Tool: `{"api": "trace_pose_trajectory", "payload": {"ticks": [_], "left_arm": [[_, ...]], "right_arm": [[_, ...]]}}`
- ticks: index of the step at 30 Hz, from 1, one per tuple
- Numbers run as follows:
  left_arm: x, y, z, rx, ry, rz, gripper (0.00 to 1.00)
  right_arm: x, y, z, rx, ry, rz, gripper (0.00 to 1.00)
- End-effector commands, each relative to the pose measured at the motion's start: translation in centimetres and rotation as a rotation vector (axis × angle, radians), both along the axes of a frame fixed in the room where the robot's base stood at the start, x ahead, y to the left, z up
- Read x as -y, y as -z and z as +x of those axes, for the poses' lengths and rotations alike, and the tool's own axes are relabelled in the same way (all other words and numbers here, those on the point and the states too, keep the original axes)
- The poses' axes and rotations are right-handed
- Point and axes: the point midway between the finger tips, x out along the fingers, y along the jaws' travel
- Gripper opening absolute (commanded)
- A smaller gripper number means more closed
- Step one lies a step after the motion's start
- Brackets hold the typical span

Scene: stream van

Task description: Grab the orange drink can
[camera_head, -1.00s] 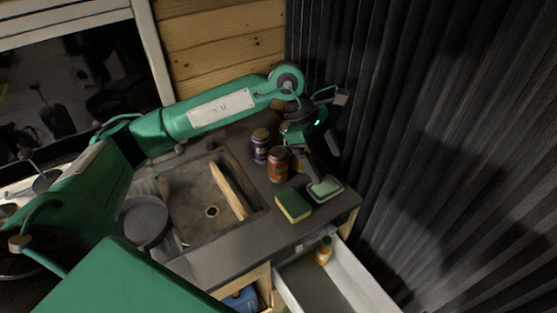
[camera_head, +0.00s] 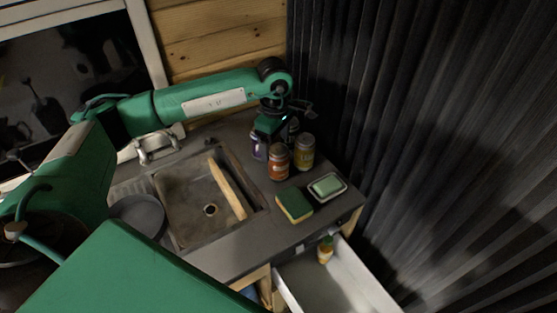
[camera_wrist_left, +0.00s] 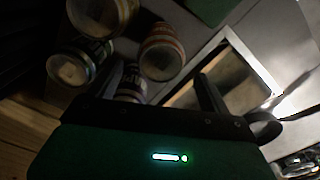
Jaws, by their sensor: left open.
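The orange drink can (camera_head: 278,162) stands upright on the counter at the front of a small group of cans. In the left wrist view the orange can (camera_wrist_left: 161,52) shows ahead of the jaws, roughly between the two fingers' directions. My left gripper (camera_head: 271,138) is open and just behind the orange can in the head view, with its fingertips partly hidden by the cans. Its open jaws (camera_wrist_left: 165,88) look empty in the wrist view. I cannot tell whether a finger touches a can. My right gripper is not in view.
A purple can (camera_head: 256,145) and a yellow can (camera_head: 304,151) stand close beside the orange one. A sponge (camera_head: 294,205) and a soap dish (camera_head: 343,194) lie in front. A sink (camera_head: 172,208) with a wooden board is left. An open drawer (camera_head: 380,287) juts out below.

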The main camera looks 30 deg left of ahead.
Motion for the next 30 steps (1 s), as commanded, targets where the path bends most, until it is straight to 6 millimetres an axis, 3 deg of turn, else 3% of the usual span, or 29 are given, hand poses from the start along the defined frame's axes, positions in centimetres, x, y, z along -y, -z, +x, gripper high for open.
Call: {"api": "trace_pose_trajectory", "payload": {"ticks": [7,13,21,30], "left_arm": [[0.7,2.2,0.0,-0.004,0.0,0.0,0.81],[0.8,4.8,0.1,-0.002,0.001,-0.001,0.81],[0.8,5.2,0.1,0.0,0.001,0.0,0.81],[0.8,5.2,0.1,0.0,0.0,-0.001,0.22]], "right_arm": [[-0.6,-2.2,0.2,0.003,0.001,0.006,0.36],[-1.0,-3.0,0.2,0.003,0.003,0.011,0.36],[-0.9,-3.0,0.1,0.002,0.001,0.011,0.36],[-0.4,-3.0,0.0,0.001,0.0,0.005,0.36]]}}
